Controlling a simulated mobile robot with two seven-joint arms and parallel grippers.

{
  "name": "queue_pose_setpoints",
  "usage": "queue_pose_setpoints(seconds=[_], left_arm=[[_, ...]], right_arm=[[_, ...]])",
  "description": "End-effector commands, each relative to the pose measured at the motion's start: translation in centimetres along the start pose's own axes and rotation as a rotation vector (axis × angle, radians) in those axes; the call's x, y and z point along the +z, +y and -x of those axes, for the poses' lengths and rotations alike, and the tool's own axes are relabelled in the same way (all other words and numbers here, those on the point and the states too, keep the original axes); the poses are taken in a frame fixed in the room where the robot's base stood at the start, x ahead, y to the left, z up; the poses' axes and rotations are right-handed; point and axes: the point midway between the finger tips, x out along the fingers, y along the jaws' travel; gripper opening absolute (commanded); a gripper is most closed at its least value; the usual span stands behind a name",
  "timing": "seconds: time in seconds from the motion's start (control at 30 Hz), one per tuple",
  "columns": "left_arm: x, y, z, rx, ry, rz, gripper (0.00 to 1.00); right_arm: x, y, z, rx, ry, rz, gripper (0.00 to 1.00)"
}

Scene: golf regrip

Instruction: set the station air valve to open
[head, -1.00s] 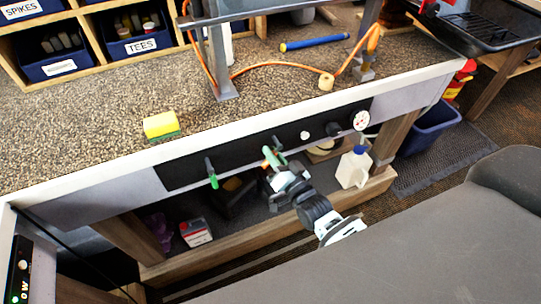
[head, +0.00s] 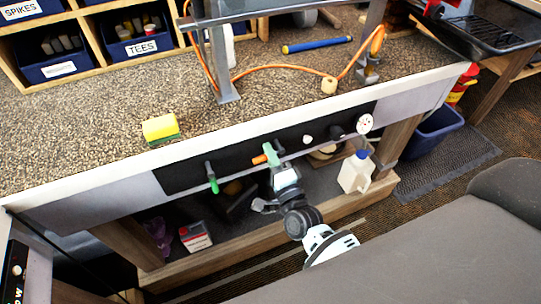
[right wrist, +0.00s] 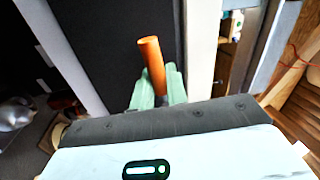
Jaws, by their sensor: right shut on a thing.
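The air valve's orange lever (head: 259,159) is on the black panel on the front of the bench. It also shows in the right wrist view (right wrist: 151,57), its free end sticking out past my green fingertips. My right gripper (head: 271,155) is shut on the lever; its fingers (right wrist: 159,88) stand on both sides of it. In the head view the lever's free end points left, roughly along the panel. The valve body is mostly hidden behind the gripper. My left gripper is not in view.
A green-handled lever (head: 212,183) hangs down on the panel left of my gripper. A round gauge (head: 364,123) is at the panel's right end. A white jug (head: 355,173) and a red-and-white box (head: 195,237) are on the shelf below. A yellow sponge (head: 160,128) lies on the bench.

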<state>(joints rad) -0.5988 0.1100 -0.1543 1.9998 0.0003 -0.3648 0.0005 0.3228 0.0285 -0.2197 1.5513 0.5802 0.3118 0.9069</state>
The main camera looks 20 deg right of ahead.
Motion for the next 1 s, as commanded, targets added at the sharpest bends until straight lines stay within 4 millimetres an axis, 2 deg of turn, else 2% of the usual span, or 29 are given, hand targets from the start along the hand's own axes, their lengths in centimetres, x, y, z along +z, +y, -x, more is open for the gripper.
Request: queue_pose_setpoints(seconds=[0.3, 0.77, 0.8, 0.9, 1.0], left_arm=[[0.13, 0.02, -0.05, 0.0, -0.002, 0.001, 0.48], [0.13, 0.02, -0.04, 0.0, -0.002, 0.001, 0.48], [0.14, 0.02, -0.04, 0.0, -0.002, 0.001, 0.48], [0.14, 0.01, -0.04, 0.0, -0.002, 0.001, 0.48], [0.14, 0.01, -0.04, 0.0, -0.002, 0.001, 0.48]], right_arm=[[0.02, -0.29, -0.04, 0.0, 0.018, -0.093, 0.0], [0.0, -0.35, -0.05, 0.0, 0.021, -0.107, 0.0], [0.0, -0.35, -0.05, 0.0, 0.021, -0.107, 0.17], [0.0, -0.35, -0.06, 0.0, 0.021, -0.106, 0.31], [0.0, -0.35, -0.06, 0.0, 0.021, -0.105, 0.33]])
